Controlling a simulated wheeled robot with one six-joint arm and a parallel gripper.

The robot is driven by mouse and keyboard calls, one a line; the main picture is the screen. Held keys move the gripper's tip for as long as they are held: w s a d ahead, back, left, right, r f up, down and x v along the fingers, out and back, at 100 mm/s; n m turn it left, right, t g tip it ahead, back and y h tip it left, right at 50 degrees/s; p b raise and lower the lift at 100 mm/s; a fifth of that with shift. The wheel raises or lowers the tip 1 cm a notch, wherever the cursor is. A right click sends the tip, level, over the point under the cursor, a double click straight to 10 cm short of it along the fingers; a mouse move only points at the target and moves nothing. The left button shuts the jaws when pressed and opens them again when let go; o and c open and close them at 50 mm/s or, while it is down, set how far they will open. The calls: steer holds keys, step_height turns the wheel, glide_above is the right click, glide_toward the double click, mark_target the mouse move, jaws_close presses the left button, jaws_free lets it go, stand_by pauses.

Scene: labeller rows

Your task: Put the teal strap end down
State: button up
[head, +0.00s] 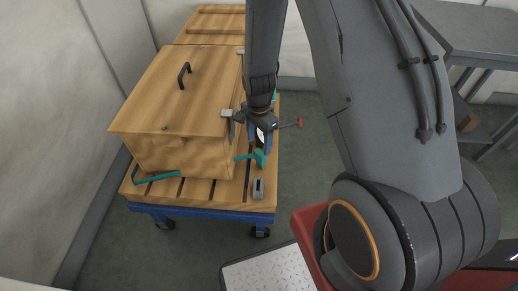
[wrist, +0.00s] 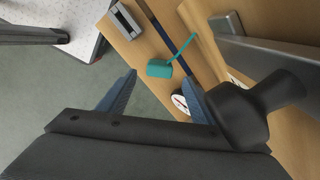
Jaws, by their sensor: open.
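The teal strap end (head: 260,157) is a small block with a thin strap running from it toward the wooden crate (head: 180,105). In the wrist view the teal strap end (wrist: 159,68) shows just beyond my fingertips, by the edge of the wooden deck. I cannot tell whether it rests on the deck. My gripper (head: 262,138) points down beside the crate's right side. In the wrist view my gripper (wrist: 158,85) has its blue fingers wide apart, with nothing between them.
The crate stands on a slatted deck with a blue-framed cart (head: 200,213). A grey buckle-like piece (head: 258,188) lies at the deck's front right. Another teal strap (head: 155,177) is at the front left. A red-tipped lever (head: 298,122) sticks out right.

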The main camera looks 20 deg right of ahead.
step_height(320, 180, up, 6)
stand_by(0.4)
stand_by(0.3)
steer(key=shift+r, duration=0.15)
